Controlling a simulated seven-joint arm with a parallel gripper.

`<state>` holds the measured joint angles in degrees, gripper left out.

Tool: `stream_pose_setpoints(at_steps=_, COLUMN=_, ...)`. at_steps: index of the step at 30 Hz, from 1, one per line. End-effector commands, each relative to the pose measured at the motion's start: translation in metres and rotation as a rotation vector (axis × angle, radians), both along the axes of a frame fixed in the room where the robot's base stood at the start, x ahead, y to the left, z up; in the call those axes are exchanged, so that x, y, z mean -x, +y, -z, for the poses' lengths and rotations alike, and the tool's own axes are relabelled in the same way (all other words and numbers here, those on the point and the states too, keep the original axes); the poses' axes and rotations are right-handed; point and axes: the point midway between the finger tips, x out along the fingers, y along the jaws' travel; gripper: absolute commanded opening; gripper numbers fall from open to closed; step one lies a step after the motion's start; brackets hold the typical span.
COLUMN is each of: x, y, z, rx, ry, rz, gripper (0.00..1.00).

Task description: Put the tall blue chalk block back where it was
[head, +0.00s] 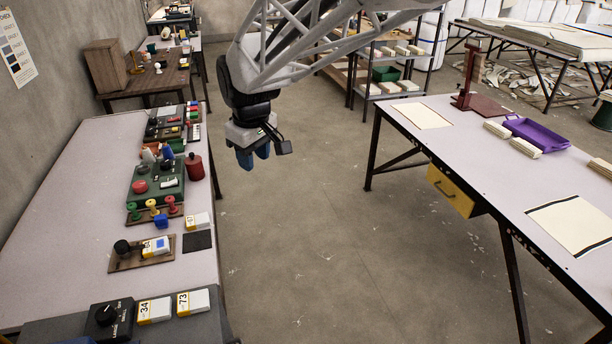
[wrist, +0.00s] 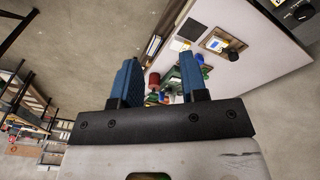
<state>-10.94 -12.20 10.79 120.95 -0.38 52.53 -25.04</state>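A small blue block (head: 161,221) sits on the left table (head: 70,210), beside a white block with a yellow label (head: 197,221). Which blue thing is the tall chalk block I cannot tell for sure; another blue piece (head: 177,145) shows further back. A dark square pad (head: 197,241) lies bare on the table. My gripper (head: 254,158) hangs over the aisle, right of the left table and away from the blocks. In the wrist view my gripper (wrist: 160,68) has its two blue fingers apart, with nothing between them.
A wooden tray (head: 125,262) with a black knob and a white block stands near the front. A grey panel (head: 60,330) with a dial is nearest. A red canister (head: 194,167) stands near the right edge. The right table (head: 480,165) holds a purple tray (head: 537,134). The aisle floor is clear.

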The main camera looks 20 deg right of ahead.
Motion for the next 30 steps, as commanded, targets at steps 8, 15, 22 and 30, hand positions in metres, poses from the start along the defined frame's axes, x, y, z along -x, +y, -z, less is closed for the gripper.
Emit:
stream_pose_setpoints(at_steps=8, x=0.073, y=-0.043, z=-0.012, rx=-0.023, ry=-0.025, rz=0.182, gripper=0.4)
stream_pose_setpoints(at_steps=15, x=0.136, y=-0.072, z=-0.012, rx=-0.044, ry=-0.048, rz=0.339, gripper=0.4)
stream_pose_setpoints(at_steps=22, x=0.196, y=-0.093, z=-0.004, rx=-0.066, ry=-0.069, rz=0.487, gripper=0.4)
stream_pose_setpoints(at_steps=30, x=0.245, y=-0.107, z=0.009, rx=-0.085, ry=-0.086, rz=0.614, gripper=0.4)
